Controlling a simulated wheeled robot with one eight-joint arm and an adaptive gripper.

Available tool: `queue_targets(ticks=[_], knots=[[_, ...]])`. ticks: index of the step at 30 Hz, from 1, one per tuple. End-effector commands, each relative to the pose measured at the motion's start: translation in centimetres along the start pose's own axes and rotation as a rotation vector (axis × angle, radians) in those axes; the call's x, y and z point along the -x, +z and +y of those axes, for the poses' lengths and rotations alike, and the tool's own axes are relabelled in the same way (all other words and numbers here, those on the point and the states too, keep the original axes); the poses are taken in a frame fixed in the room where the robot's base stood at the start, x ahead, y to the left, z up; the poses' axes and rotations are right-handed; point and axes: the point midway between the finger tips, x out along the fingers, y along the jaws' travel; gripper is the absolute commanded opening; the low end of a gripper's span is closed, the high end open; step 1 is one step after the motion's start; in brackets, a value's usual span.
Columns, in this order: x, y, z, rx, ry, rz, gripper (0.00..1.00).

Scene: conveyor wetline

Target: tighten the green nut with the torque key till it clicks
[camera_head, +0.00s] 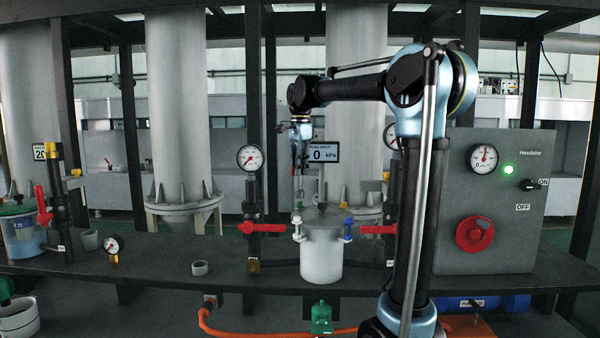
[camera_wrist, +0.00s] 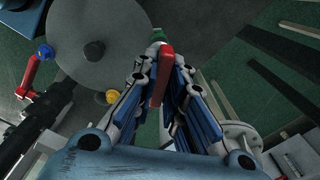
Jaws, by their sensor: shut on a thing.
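The white pot (camera_head: 321,255) stands on the dark bench, and its round grey lid (camera_wrist: 95,42) shows in the wrist view. The green nut (camera_head: 298,206) is at the lid's left rear edge; in the wrist view a green part (camera_wrist: 157,35) shows at the lid's right edge. A blue nut (camera_head: 347,220) and a yellow nut (camera_head: 344,205) sit elsewhere around the rim. My gripper (camera_head: 300,158) points down above the green nut. It is shut on the red torque key (camera_wrist: 162,78). Whether the key's lower end touches the nut, I cannot tell.
Red valve handles (camera_head: 262,228) (camera_head: 378,229) flank the pot, with a gauge (camera_head: 249,158) on a post at left. A grey control box (camera_head: 490,200) stands at right. A pressure display (camera_head: 323,153) reads 0 kPa. An orange hose (camera_head: 240,333) lies below the bench.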

Motion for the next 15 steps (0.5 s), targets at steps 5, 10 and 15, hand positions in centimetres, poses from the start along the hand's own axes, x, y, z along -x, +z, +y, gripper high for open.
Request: queue_targets(ticks=[5, 10, 15], knots=[[1.5, 0.0, 0.0, 0.0, 0.0, 0.0, 0.0], [2.9, 0.0, 0.0, 0.0, 0.0, 0.0, 0.0], [4.0, 0.0, -0.1, 0.0, 0.0, 0.0, 0.0]])
